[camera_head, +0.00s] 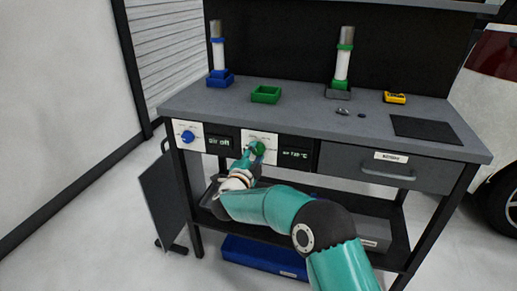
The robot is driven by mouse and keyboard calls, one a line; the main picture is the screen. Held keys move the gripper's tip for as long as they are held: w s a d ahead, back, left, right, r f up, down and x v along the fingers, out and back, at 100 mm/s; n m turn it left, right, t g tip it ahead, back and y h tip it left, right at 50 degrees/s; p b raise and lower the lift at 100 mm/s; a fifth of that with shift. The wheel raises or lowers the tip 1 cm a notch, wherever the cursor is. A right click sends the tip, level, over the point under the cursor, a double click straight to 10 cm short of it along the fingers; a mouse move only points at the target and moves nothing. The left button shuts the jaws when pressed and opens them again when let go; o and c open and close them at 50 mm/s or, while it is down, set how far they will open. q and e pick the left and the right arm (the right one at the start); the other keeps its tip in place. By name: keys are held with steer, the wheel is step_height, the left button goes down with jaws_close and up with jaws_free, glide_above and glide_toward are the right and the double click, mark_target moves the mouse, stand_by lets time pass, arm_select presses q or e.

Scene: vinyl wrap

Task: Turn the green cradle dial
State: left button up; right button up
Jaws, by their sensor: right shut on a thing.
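The green dial (257,148) sits on a white panel on the front of the workbench, next to a small dark display with green text. My right gripper (253,152) is at this dial and shut on it; its fingers partly hide the dial and the panel. My right arm comes in from the lower right. On the bench top, a green cradle (265,95) stands empty. A blue dial (187,136) is on another white panel to the left, beside a display that reads off. My left gripper is not in view.
On the bench top (300,97) stand a blue-based cylinder (219,55), a green-ringed cylinder (343,62), a yellow device (395,97) and a dark mat (426,130). A drawer (420,171) is at the front right. A blue box (262,256) lies below.

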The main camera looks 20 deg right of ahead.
steer(key=n+p, duration=0.1)
steer(key=n, duration=0.1)
steer(key=n+p, duration=0.1)
steer(key=n, duration=0.1)
steer(key=shift+a+f, duration=0.15)
steer(key=shift+f, duration=0.2)
steer(key=n+p, duration=0.2)
steer(key=n, duration=0.1)
steer(key=shift+s+n, duration=0.1)
steer(key=shift+n, duration=0.2)
steer(key=n+p, duration=0.2)
steer(key=n, duration=0.1)
steer(key=shift+f, duration=0.15)
steer(key=shift+s+d+f+n+p, duration=0.1)
steer(key=shift+n+p, duration=0.2)
steer(key=shift+n, duration=0.3)
steer(key=shift+d+n+p, duration=0.1)
steer(key=shift+n+p, duration=0.2)
steer(key=shift+n, duration=0.3)
steer(key=o, duration=1.1)
steer(key=shift+d, duration=0.1)
steer(key=shift+o, duration=0.2)
steer(key=shift+r, duration=0.25)
